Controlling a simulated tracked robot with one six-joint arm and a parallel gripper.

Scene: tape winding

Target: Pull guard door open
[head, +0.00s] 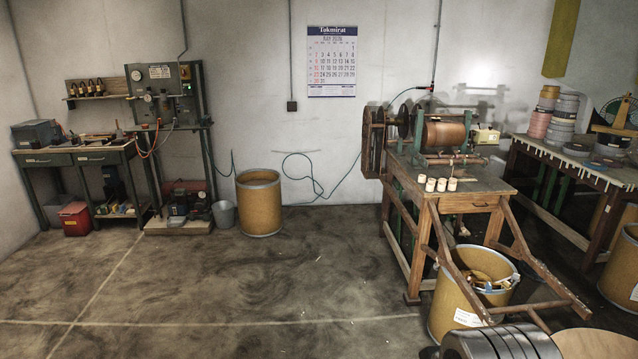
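The tape winding machine stands on a wooden bench (425,205) right of centre. It has a large brown roller (444,134) and dark discs at its left end. A brown framed panel (373,143) stands upright at the machine's left side, beside the discs. It may be the guard door, but I cannot tell for sure, nor whether it is open or closed. No handle or hinge can be made out at this distance. My gripper is not in view.
Several white rolls (441,185) sit on the bench. A fibre drum (468,285) and slanting wooden bars (520,245) stand before it. A table (565,150) with tape stacks is at right. A left workbench (75,155) and another drum (259,203) line the wall. The middle floor is clear.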

